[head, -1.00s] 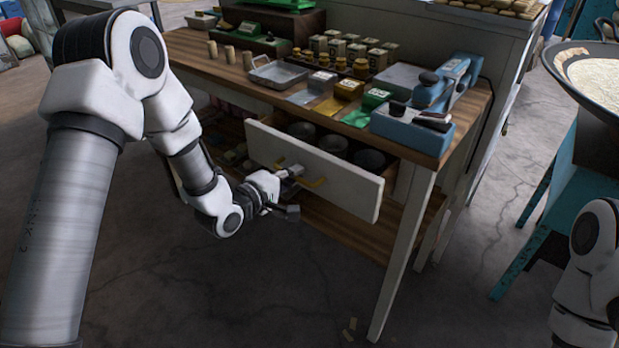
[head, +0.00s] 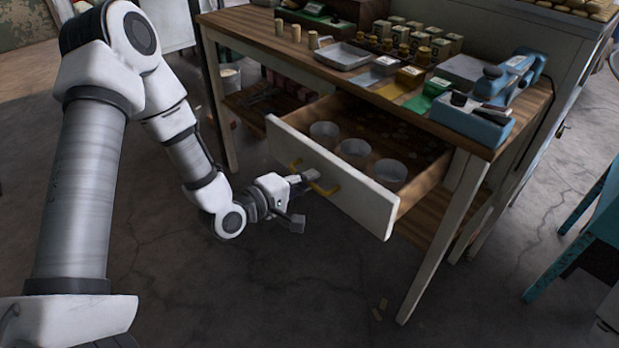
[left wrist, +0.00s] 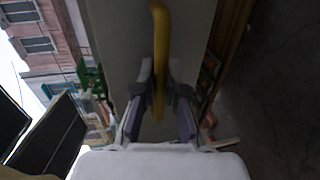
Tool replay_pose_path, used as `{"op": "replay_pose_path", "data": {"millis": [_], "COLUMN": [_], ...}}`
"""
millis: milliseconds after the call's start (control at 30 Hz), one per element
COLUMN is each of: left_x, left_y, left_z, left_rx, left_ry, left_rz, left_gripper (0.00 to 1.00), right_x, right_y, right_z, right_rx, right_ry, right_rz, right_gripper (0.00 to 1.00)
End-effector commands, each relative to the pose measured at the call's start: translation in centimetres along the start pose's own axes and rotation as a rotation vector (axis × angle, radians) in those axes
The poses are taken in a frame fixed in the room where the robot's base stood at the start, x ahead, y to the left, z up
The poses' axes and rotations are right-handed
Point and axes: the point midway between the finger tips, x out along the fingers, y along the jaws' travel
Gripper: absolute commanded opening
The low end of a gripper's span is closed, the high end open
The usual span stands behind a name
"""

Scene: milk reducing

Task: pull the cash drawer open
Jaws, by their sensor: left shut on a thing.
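The cash drawer (head: 340,185) has a white front and stands pulled out from under the wooden table top, with several round cups (head: 390,172) inside and what look like coins behind them. Its yellow handle (head: 296,165) is on the front panel. My left gripper (head: 311,180) is shut on the handle. In the left wrist view the yellow handle (left wrist: 159,60) runs between the two fingers (left wrist: 158,95), with the drawer front behind it. My right gripper is not in view.
A table leg (head: 440,235) stands right of the drawer. A teal stand (head: 585,225) is at the right. The floor in front is mostly clear.

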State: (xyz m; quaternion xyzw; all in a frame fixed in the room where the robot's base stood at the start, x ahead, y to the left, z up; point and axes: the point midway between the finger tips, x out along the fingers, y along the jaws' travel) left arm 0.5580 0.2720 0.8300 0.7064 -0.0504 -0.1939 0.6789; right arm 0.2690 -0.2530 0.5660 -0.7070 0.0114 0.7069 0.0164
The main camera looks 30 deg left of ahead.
Motion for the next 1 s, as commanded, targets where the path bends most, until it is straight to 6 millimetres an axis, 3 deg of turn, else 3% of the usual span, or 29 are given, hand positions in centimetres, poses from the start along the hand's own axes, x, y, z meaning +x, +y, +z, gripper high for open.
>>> {"op": "replay_pose_path", "data": {"millis": [33,67,100,133,500,800,1000], "left_x": [0.0,0.0,0.0,0.0,-0.5,-5.2,-7.0], "left_y": [-0.1,-0.1,-0.1,-0.1,0.0,0.0,0.0], "left_z": [0.0,0.0,0.0,0.0,-0.1,-0.1,-0.1], "left_rx": [0.0,0.0,0.0,0.0,-0.004,-0.01,-0.005], "left_ry": [0.0,0.0,0.0,0.0,0.003,0.003,0.003], "left_rz": [-0.002,-0.002,-0.002,-0.001,0.0,0.002,0.0], "left_gripper": [0.0,0.21,0.35,0.37,0.37,0.37,0.37], "right_x": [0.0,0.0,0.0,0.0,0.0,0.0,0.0], "right_y": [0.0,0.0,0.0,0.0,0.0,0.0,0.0], "right_z": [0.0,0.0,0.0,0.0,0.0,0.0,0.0], "right_rx": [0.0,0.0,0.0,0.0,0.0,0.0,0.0], "right_ry": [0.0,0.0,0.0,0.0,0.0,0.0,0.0], "right_rz": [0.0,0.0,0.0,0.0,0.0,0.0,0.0], "right_gripper": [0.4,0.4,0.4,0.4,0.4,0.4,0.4]}}
